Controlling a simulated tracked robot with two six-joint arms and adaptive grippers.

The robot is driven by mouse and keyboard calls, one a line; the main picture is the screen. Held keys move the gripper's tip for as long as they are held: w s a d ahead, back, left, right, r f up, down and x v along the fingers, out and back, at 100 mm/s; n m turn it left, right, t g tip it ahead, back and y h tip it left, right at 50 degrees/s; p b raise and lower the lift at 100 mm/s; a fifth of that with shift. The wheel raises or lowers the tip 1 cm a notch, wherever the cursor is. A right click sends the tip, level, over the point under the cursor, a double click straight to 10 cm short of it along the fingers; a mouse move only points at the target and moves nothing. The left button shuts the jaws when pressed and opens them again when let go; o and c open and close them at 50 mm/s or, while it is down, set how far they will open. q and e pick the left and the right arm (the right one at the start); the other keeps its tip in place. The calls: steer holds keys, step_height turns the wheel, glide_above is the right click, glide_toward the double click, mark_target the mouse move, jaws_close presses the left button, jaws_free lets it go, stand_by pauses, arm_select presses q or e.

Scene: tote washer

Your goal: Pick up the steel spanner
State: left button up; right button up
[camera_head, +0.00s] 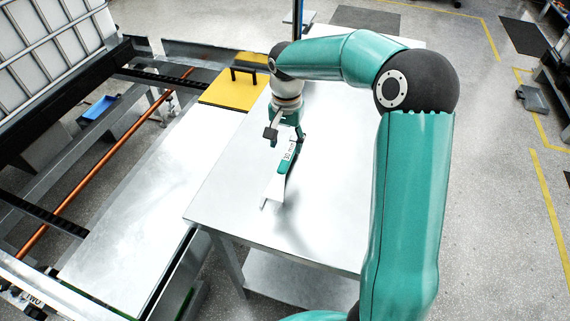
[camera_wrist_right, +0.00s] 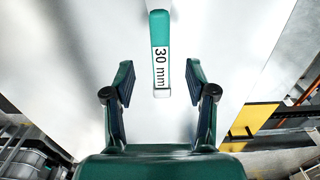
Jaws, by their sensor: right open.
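The steel spanner lies on the steel table (camera_head: 335,170), with a "30 mm" label and green parts on its handle (camera_head: 288,154). Its pale steel end (camera_head: 272,192) points toward the table's near edge. My right gripper (camera_head: 285,138) is open above the label end. In the right wrist view the spanner's labelled handle (camera_wrist_right: 160,55) runs up the middle of the picture. Its lower end shows between the two open fingers (camera_wrist_right: 160,80), with gaps on both sides. I cannot tell the exact height of the fingers above it. My left gripper is not in view.
A yellow plate (camera_head: 232,82) with a black handle lies beyond the table's left side. A metal frame with an orange rod (camera_head: 100,165) and a pale panel (camera_head: 140,215) stand at left. The table around the spanner is clear.

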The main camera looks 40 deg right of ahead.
mark_target(286, 159)
steer(key=shift+a+f+p, duration=0.15)
steer(key=shift+f+p, duration=0.5)
steer(key=shift+f, duration=3.05)
jaws_close()
steer(key=shift+r, duration=0.1)
